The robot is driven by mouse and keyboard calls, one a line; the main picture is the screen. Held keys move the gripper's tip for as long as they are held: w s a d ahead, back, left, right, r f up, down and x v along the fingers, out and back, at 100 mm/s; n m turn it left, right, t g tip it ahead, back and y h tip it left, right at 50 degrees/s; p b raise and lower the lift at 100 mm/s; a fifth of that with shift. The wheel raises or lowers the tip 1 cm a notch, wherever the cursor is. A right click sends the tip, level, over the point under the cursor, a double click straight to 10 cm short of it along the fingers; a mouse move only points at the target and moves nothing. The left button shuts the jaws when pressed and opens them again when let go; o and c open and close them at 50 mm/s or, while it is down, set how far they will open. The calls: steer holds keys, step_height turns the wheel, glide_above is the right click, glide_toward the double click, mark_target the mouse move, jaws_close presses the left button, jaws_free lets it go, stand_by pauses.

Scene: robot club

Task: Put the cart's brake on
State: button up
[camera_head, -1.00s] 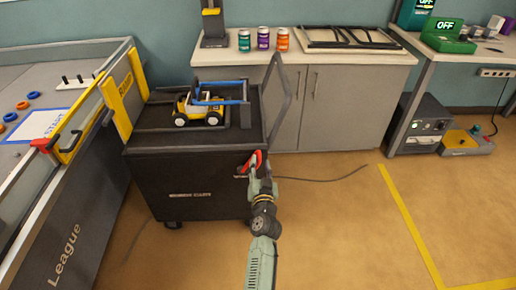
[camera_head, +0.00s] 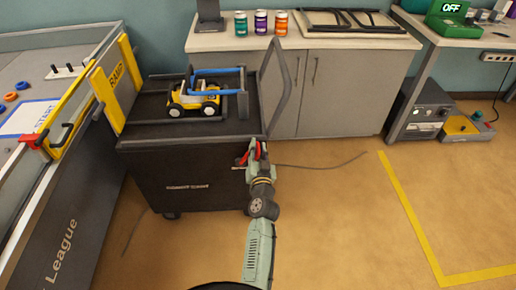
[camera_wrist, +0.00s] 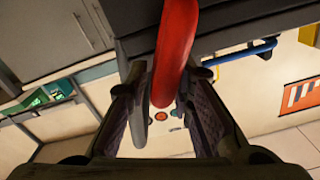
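The dark cart (camera_head: 190,172) stands left of centre in the head view. A red brake lever (camera_head: 256,151) is at its right front corner. It also shows in the wrist view as a red bar (camera_wrist: 178,45) coming down from the top between my gripper's fingers. My gripper (camera_head: 253,157) is at the lever, and its fingers also show in the wrist view (camera_wrist: 168,112). The fingers stand apart on either side of the lever, with gaps visible. I cannot tell whether either finger touches it. The lever's mount is hidden in the wrist view.
A yellow toy vehicle (camera_head: 194,99) sits on the cart top beside a blue bar (camera_head: 217,70). The league table (camera_head: 60,205) is close on the left. A grey cabinet (camera_head: 345,92) stands behind the cart. The floor to the right is open, with yellow tape (camera_head: 411,218) and a cable (camera_head: 325,166).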

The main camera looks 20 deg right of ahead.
jaws_close()
stand_by(0.4)
